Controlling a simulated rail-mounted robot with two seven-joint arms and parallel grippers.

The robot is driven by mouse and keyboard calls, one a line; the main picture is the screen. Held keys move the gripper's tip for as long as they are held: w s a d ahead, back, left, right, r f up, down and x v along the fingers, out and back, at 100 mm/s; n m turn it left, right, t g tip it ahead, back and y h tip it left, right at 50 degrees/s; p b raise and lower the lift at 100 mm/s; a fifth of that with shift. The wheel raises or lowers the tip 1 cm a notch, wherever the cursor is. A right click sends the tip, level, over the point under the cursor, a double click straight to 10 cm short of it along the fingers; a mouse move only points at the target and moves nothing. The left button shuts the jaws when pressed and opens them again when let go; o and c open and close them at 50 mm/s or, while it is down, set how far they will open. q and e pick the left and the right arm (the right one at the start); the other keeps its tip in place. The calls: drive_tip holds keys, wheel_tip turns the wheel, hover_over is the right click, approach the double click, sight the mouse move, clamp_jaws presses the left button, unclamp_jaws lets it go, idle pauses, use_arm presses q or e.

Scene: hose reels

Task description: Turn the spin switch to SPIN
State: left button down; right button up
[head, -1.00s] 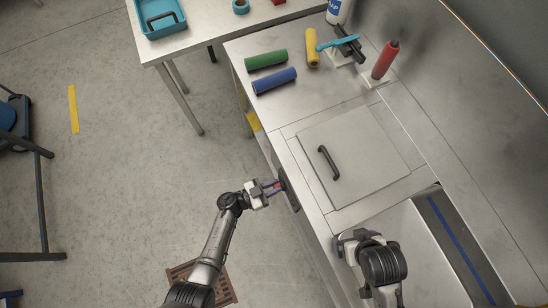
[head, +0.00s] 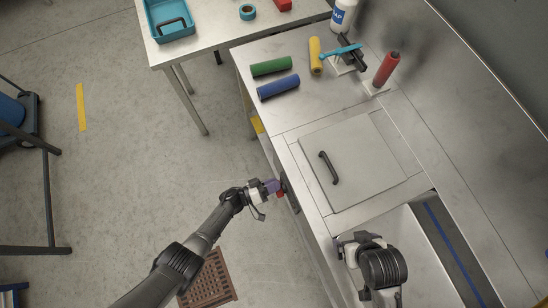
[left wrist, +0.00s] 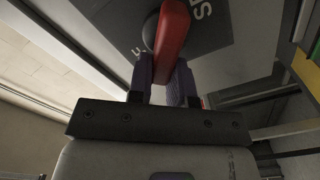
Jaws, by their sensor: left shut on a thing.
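The spin switch's red lever (left wrist: 172,40) stands out from a dark panel (left wrist: 222,30) in the left wrist view. Part of its printed lettering, starting with "S", shows upside down or sideways there. In the head view only a bit of red (head: 281,194) shows at the counter's front face. My left gripper (head: 274,187) is there, its purple finger pads (left wrist: 165,82) on both sides of the lever, shut on it. My right gripper (head: 352,243) hangs over the counter's near part by the sink; its fingers are too unclear to read.
A square lid (head: 352,160) with a black handle lies flush in the counter. A brown floor grate (head: 208,280) lies below my left arm.

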use_arm(q)
drive_tip(key=n, duration=0.2)
drive_tip(key=f+n, duration=0.1)
drive_tip(key=shift+w+a+n, duration=0.15)
drive_tip(key=shift+w+n, duration=0.1)
drive_tip(key=shift+n, duration=0.15)
drive_tip(key=n, duration=0.1)
drive_tip(key=n+b, duration=0.1)
drive_tip(key=n, duration=0.1)
drive_tip(key=shift+w+f, duration=0.1)
drive_tip(key=shift+f, duration=0.25)
drive_tip(key=shift+f+n, duration=0.1)
drive_tip(key=shift+n, duration=0.5)
drive_tip(key=c, duration=1)
unclamp_jaws()
drive_tip(key=shift+c, duration=0.2)
